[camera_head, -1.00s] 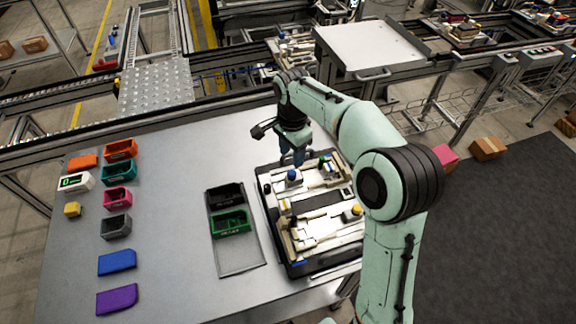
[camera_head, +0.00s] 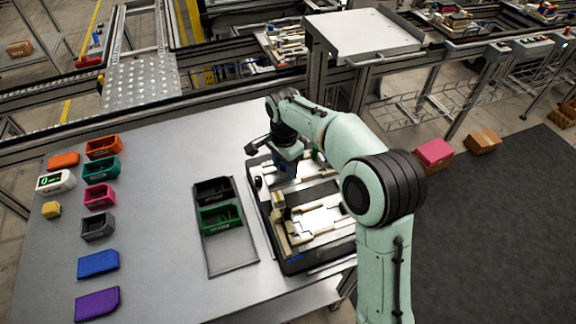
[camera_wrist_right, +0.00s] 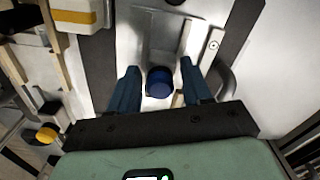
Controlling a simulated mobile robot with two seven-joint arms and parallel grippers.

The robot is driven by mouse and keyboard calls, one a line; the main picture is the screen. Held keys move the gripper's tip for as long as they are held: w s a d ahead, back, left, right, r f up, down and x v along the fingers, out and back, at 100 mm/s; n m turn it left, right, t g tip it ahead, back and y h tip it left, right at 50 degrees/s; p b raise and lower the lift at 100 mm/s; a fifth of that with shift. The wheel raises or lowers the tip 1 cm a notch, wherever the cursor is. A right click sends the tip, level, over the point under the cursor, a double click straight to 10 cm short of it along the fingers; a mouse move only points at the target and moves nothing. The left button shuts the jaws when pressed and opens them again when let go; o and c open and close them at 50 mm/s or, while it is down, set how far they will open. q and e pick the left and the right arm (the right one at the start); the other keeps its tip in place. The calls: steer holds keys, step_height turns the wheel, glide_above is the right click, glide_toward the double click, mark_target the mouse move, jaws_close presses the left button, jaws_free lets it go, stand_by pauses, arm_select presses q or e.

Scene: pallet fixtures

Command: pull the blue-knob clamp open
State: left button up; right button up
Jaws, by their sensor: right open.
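The blue knob (camera_wrist_right: 160,82) of the clamp shows in the right wrist view, between my two dark blue fingers. My right gripper (camera_wrist_right: 160,68) is open, with a finger on each side of the knob; I cannot tell whether either touches it. A pale clamp body lies around the knob. In the head view my right gripper (camera_head: 287,166) is over the back left part of the pallet fixture (camera_head: 300,263) and hides the blue knob. My left gripper is not in view.
A tray with a black bin (camera_head: 214,188) and a green bin (camera_head: 221,216) lies left of the fixture. Coloured bins and plates stand at the table's left. The table (camera_head: 160,215) between is clear. A yellow knob (camera_wrist_right: 47,134) shows at the wrist view's left.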

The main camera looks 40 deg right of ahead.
steer(key=c, duration=0.6)
steer(key=shift+w+a+r, duration=0.1)
steer(key=shift+a, duration=0.05)
steer(key=shift+w+a+p, duration=0.2)
steer(key=shift+a, duration=0.45)
steer(key=shift+w+a+p, duration=0.2)
steer(key=shift+a, duration=0.4)
steer(key=o, duration=0.6)
steer(key=shift+d, duration=0.1)
